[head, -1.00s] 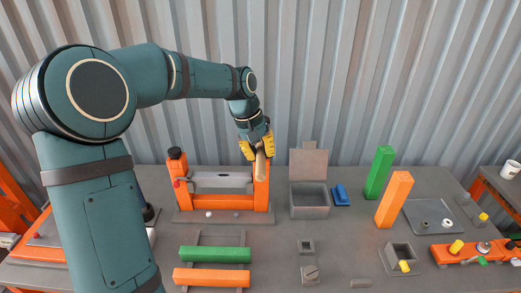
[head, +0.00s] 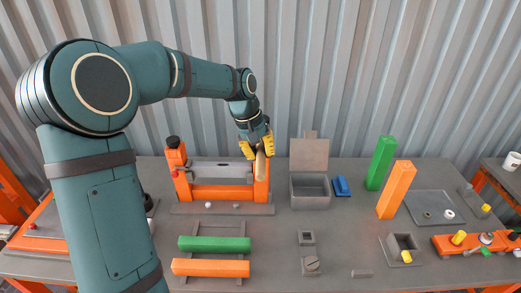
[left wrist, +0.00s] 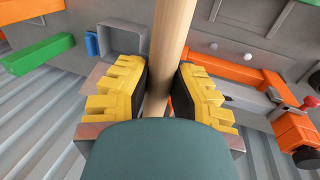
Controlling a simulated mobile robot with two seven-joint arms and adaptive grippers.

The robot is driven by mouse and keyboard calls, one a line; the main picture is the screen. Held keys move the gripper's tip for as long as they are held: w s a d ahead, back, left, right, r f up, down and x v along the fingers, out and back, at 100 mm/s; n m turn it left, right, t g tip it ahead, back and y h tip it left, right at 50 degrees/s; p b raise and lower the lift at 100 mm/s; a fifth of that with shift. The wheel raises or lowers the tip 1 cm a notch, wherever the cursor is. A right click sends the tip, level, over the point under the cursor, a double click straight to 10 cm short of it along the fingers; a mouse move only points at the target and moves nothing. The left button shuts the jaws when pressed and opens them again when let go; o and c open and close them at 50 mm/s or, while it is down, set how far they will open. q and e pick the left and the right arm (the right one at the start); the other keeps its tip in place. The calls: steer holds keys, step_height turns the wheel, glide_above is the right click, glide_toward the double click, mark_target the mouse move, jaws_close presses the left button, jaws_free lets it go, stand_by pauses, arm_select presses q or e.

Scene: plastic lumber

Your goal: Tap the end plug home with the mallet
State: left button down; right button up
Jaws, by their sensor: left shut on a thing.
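My left gripper (head: 258,150) is shut on a tan wooden handle (head: 260,167), which fits the mallet's. In the left wrist view the gripper (left wrist: 160,88) has its yellow fingers on both sides of the handle (left wrist: 172,40). The mallet's head cannot be made out. The gripper is in front of the right post of an orange frame (head: 222,193) at the back of the bench. Several yellow pieces, one at the grey block (head: 405,256), lie to the right; I cannot tell which piece is the end plug. My right gripper is not in view.
A grey open box (head: 310,190) and a blue piece (head: 341,187) stand right of the frame. Green (head: 381,163) and orange (head: 395,190) posts stand upright farther right. Green (head: 214,244) and orange (head: 210,268) bars lie in front.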

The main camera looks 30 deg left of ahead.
arm_select(q)
steer(key=shift+f, duration=0.1)
stand_by(0.3)
step_height(320, 180, up, 4)
steer(key=p, duration=0.3)
stand_by(0.5)
steer(key=shift+f, duration=0.25)
